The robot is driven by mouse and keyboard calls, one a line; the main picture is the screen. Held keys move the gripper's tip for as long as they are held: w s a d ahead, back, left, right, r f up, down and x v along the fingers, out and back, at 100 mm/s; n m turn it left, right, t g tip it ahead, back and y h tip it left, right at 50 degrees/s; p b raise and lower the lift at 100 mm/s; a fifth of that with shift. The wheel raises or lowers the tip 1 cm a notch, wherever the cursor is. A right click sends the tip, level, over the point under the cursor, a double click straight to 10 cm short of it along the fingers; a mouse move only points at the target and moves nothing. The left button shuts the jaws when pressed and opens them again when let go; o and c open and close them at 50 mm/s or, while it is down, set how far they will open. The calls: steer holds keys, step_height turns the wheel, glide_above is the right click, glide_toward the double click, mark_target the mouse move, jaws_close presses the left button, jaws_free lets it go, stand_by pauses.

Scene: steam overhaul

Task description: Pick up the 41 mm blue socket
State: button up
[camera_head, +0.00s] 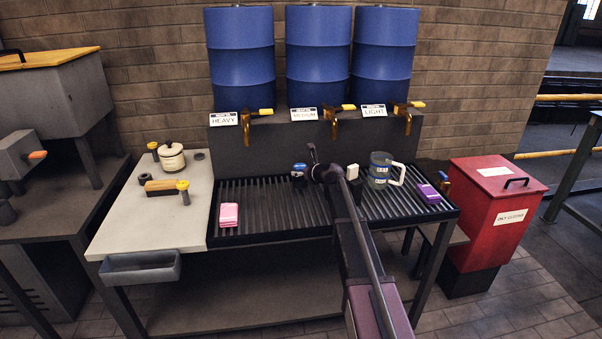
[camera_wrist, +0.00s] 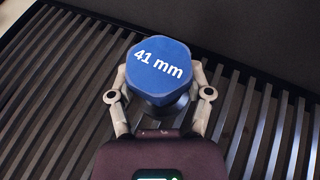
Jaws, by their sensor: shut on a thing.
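The blue socket (camera_wrist: 158,72), marked "41 mm" in white on its top, sits between the two fingers of my gripper (camera_wrist: 160,95) in the wrist view. The fingers close on it from the left and right. In the head view a small blue top, the socket (camera_head: 299,167), shows at the left of my gripper (camera_head: 308,173), over the slatted rack (camera_head: 270,222). My arm hides part of the rack there. I cannot tell whether the socket touches the slats.
A pink block (camera_head: 229,214) lies at the rack's left. A clear jug (camera_head: 381,170), a white block (camera_head: 352,172) and a purple block (camera_head: 427,193) are right of my gripper. Blue drums (camera_head: 318,60) with labelled taps stand behind. A red bin (camera_head: 490,215) stands right.

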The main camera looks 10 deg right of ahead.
steer(key=shift+r+p, duration=4.55)
steer(key=shift+r, duration=0.25)
